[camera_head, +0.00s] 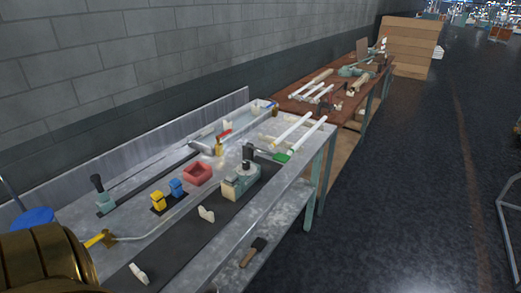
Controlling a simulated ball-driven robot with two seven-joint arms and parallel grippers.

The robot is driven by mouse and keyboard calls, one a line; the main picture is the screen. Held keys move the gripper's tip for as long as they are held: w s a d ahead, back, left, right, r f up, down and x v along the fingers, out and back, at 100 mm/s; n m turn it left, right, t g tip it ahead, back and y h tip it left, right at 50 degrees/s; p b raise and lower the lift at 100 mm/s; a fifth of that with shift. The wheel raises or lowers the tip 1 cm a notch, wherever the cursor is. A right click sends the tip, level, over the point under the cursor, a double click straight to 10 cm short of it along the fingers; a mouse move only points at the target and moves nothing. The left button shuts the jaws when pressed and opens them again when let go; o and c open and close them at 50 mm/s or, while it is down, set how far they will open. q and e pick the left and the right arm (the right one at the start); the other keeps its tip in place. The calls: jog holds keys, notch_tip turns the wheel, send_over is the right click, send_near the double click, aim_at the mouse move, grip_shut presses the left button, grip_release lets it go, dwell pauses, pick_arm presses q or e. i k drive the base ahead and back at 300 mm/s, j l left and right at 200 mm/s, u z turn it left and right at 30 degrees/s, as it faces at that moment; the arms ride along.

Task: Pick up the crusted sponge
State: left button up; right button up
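I cannot pick out the crusted sponge with certainty; the objects on the metal bench (250,206) are small. A yellow block (158,202) and a blue block (177,188) sit side by side on a dark pad, left of a red open dish (198,174). Pale whitish pieces lie on the dark strip nearer the front, one in the middle (206,214) and one at the bottom (138,273). No crust can be made out on any of these. Neither of my grippers shows in the view.
A grey-green machine (241,181) stands near the bench's right edge. White tubes (290,130) lie at the far end. A brush (253,251) lies on the lower shelf. A brown table (335,100) stands beyond. The dark floor (420,190) at right is open.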

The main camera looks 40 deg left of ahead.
aim_at(231, 179)
jog(key=u, duration=1.55)
jog(key=i+l, duration=0.05)
